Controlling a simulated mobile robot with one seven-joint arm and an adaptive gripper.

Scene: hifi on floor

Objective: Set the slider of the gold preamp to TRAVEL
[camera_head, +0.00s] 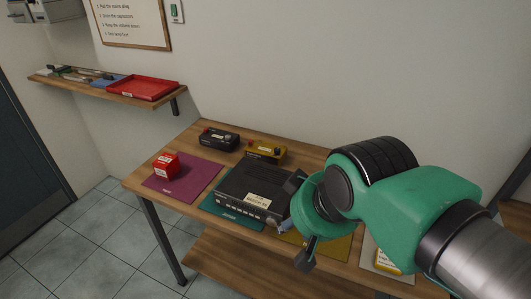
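The gold preamp (266,151) is a small yellow-gold box with a dark part on top. It stands toward the back of the wooden table, behind the large black unit. Its slider and any TRAVEL marking are too small to make out. My gripper (297,220) is in front and to the right of the gold preamp, above the table beside the large black unit. Its two dark fingers stand apart on either side of the green wrist, so it looks open. I see nothing held between them. My wrist hides part of the table behind it.
A black preamp (219,139) stands left of the gold one. The large black unit (250,191) lies on a teal mat (216,207). A red box (165,166) sits on a purple mat (190,183). A wall shelf (125,97) holds a red tray (149,88).

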